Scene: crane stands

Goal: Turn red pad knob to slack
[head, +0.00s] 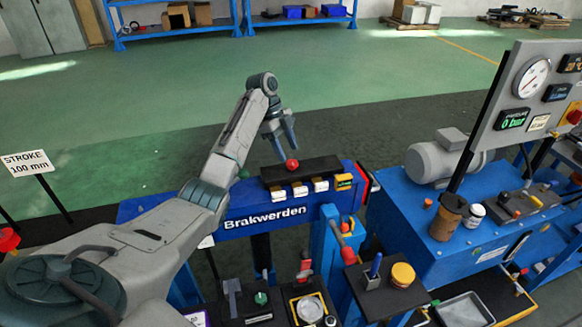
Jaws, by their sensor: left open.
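A small round red knob (292,164) stands up from a black panel (318,165) on top of the blue beam marked "Brakwerden" (190,230). It looks like the red pad knob; which setting it is at cannot be told. My left gripper (283,142) is just above and behind the knob, fingers pointing down. It is open and empty, and appears apart from the knob. My right gripper is not in view.
A red-topped lever (347,256) and a dark tray (400,290) stand in front. Green floor behind is clear.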

